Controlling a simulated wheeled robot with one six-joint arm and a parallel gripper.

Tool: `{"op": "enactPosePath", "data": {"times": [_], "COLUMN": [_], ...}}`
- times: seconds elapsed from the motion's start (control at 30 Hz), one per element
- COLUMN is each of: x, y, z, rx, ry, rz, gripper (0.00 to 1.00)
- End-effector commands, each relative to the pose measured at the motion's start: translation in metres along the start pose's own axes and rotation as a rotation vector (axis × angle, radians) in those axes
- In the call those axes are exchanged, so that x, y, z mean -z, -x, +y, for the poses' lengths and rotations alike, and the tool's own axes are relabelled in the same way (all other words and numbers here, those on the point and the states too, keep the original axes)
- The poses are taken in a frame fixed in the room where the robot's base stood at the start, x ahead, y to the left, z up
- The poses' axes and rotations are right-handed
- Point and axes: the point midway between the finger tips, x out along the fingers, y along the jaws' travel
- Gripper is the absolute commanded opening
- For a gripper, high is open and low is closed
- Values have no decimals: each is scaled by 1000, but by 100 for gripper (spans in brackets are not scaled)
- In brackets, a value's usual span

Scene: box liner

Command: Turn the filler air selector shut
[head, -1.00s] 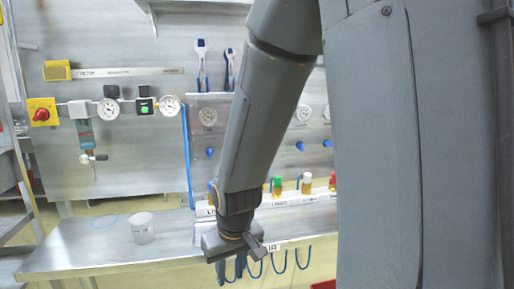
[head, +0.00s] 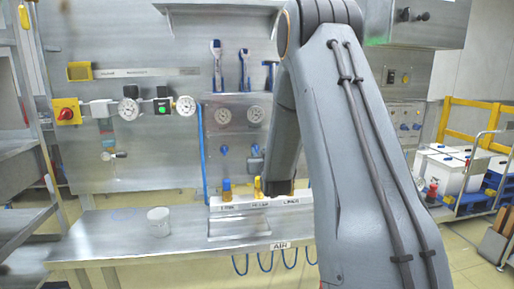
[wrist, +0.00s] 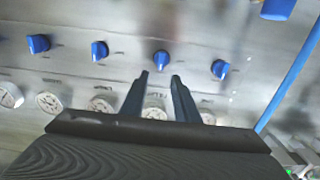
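A row of blue selector knobs is on the steel panel. In the wrist view one blue knob (wrist: 161,58) is just beyond my fingertips, roughly centred between them. Other blue knobs show at its left (wrist: 99,50) and right (wrist: 219,69). The labels are too blurred to tell surely which is the filler one. My gripper (wrist: 160,76) is open and empty, its two dark fingers a little apart; contact with the knob cannot be told. In the head view one blue knob (head: 224,150) shows left of my arm, which hides much of the row and my fingers.
Round gauges (head: 223,115) are on the same panel. A blue hose (head: 202,150) runs down left of it. Coloured-topped fittings (head: 227,190) stand on the bench (head: 115,240) below, with a white cup (head: 159,220) at left. A cart of white boxes (head: 450,170) is at right.

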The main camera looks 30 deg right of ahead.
Motion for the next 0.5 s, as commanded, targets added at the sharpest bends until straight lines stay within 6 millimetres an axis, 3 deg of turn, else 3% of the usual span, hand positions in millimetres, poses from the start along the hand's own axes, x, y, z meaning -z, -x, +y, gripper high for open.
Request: {"op": "enactPosePath", "data": {"times": [0.3, 0.5], "x": [1, 0], "y": [-46, -58], "z": [0, 0], "rx": [0, 0], "ry": [0, 0], "rz": [-1, -2], "gripper": [28, 28]}}
